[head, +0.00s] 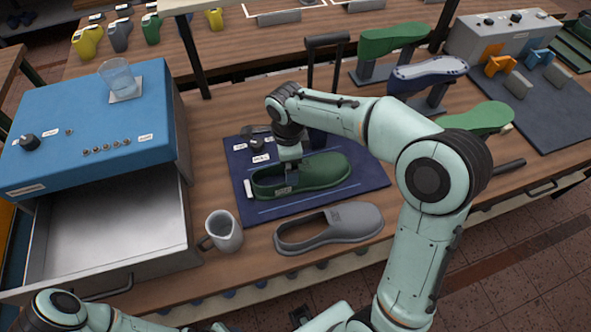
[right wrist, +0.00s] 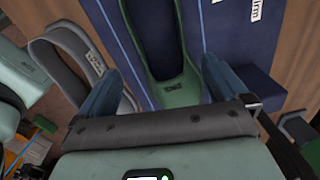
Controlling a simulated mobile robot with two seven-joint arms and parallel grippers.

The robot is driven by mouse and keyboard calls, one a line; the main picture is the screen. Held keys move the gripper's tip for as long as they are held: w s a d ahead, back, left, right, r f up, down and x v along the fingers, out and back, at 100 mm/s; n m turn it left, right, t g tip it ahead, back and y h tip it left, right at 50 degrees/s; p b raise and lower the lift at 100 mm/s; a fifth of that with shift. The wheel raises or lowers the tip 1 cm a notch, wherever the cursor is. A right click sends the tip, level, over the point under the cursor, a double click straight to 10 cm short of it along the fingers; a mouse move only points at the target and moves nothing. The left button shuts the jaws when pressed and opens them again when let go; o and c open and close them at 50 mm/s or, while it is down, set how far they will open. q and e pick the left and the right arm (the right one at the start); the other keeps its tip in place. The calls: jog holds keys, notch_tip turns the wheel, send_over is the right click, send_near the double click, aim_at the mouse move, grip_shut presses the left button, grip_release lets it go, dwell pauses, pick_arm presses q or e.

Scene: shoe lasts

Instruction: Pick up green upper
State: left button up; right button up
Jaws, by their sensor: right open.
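The green upper (head: 322,172) lies on a dark blue mat (head: 366,178), its toe pointing right. Whether the fingers touch the upper cannot be told. Part of my left arm shows at the bottom left of the head view; its gripper cannot be made out.
A grey upper (head: 352,219) lies in front of the mat, beside a grey jug (head: 222,232). A blue cabinet (head: 95,110) with an open drawer (head: 110,225) stands left. Shoe lasts on stands (head: 428,73) are behind right.

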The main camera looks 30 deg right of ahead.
notch_tip(320, 180, down, 3)
jog(key=shift+w+f, duration=0.15)
jog(key=shift+w+d+f, duration=0.1)
jog(key=shift+d+f, duration=0.05)
jog(key=shift+f, duration=1.2)
jog(key=shift+d+f, duration=0.1)
jog(key=shift+f, duration=1.2)
jog(key=c, duration=0.9)
